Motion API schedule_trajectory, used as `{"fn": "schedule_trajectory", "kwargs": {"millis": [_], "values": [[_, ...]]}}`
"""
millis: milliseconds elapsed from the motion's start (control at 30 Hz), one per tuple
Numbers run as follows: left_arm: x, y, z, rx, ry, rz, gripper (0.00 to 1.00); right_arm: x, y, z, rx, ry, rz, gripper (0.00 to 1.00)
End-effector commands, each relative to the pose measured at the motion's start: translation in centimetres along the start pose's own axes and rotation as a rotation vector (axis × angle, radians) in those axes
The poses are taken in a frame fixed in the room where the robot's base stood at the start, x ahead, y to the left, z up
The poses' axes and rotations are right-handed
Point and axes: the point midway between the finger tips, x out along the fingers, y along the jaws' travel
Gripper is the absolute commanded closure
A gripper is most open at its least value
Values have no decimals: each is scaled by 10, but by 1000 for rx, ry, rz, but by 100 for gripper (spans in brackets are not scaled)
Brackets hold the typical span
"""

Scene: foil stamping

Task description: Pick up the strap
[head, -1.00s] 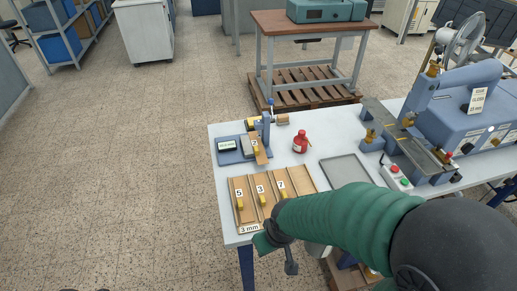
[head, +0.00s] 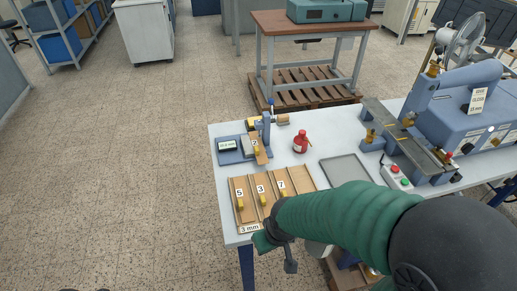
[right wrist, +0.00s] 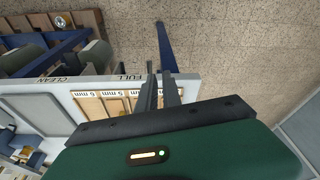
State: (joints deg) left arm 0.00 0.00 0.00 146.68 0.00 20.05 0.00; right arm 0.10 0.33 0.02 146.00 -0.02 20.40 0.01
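A wooden tray (head: 249,186) near the table's front left corner has several slots with cards 5, 3 and 7 and yellow pieces; its front label reads 3 mm. A tan strip (head: 263,158) with a numbered card sits at the blue gauge (head: 230,158) behind the tray. I cannot tell which tan piece is the strap. My right gripper (head: 288,262) is at the tray's front right corner. In the right wrist view its two dark fingers (right wrist: 161,92) stand apart with nothing seen between them, beside the tray (right wrist: 118,104). My left gripper is not in view.
A red bottle (head: 300,144) and an empty grey tray (head: 346,171) stand to the right on the white table (head: 222,206). A blue stamping press (head: 460,105) and a button box (head: 396,177) are further right. My green right arm hides the front right of the table.

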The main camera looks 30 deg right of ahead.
Motion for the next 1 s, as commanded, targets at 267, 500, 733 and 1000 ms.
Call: {"fn": "schedule_trajectory", "kwargs": {"millis": [267, 500, 733, 1000], "values": [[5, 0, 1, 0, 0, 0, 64, -2, 34, -159, 66, 56, 23, 60], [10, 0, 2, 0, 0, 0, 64, -10, 102, -301, 163, 121, 53, 60], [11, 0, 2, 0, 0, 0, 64, -18, 142, -346, 218, 157, 70, 60], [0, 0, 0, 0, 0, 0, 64, 31, 147, -356, 220, 155, 70, 60]]}}
